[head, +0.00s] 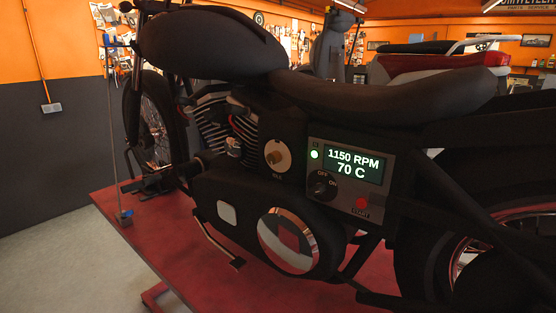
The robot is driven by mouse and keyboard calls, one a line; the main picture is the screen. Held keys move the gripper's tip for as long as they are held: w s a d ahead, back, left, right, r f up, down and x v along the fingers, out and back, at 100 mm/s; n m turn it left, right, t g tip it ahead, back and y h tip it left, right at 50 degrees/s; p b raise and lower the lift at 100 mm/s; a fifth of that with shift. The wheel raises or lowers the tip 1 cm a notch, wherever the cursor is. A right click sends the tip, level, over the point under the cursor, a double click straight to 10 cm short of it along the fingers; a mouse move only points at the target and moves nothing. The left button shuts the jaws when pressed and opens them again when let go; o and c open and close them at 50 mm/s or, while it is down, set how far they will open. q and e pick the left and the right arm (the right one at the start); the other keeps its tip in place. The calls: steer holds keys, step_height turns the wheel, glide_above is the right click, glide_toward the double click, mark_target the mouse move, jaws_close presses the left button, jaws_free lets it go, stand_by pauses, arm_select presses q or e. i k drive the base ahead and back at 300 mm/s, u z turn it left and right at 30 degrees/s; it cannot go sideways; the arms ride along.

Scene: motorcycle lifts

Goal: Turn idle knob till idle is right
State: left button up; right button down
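The idle knob (274,157) is a small brass-coloured knob on a round pale dial, on the dark side of the motorcycle (215,45) near the picture's middle. Nothing touches it. Right of it is a grey control panel (325,155). Its display (353,165) reads 1150 RPM and 70 C, with a lit green lamp (314,155) beside it. Below are a black OFF/ON switch (322,186) and a red START button (361,203). Neither of my grippers shows in the head view.
The motorcycle stands on a red lift platform (180,250). A chrome round cover (288,241) and a pedal (237,262) stick out below the knob. A thin upright rod (112,130) stands at the left. Concrete floor (50,265) is clear at lower left.

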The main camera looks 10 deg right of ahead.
mark_target(273, 158)
steer(key=u, duration=2.25)
steer(key=i, duration=2.6)
steer(key=z, duration=3.1)
